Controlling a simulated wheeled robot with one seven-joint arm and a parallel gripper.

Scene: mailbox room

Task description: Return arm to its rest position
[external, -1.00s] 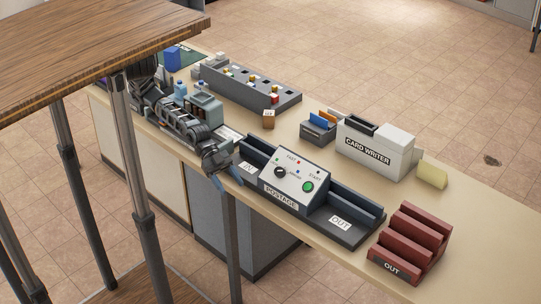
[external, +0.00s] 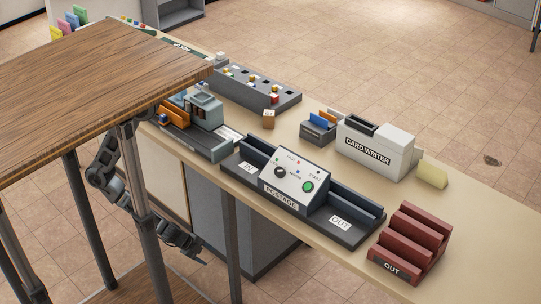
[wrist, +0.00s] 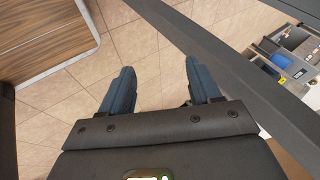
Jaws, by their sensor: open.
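My gripper (wrist: 161,88) is open in the wrist view, its two blue-grey fingers spread apart. Nothing is between them but tiled floor. In the external view my gripper (external: 192,246) hangs low in front of the counter, beside the legs of the wooden-topped table. My dark arm is folded down behind those legs and is partly hidden by them and the tabletop.
The wooden tabletop (external: 85,85) overhangs my arm. A dark bar (wrist: 205,55) crosses the wrist view close to the fingers. The counter holds the postage machine (external: 292,178), card writer (external: 375,150), red OUT rack (external: 410,240) and grey slotted block (external: 255,88).

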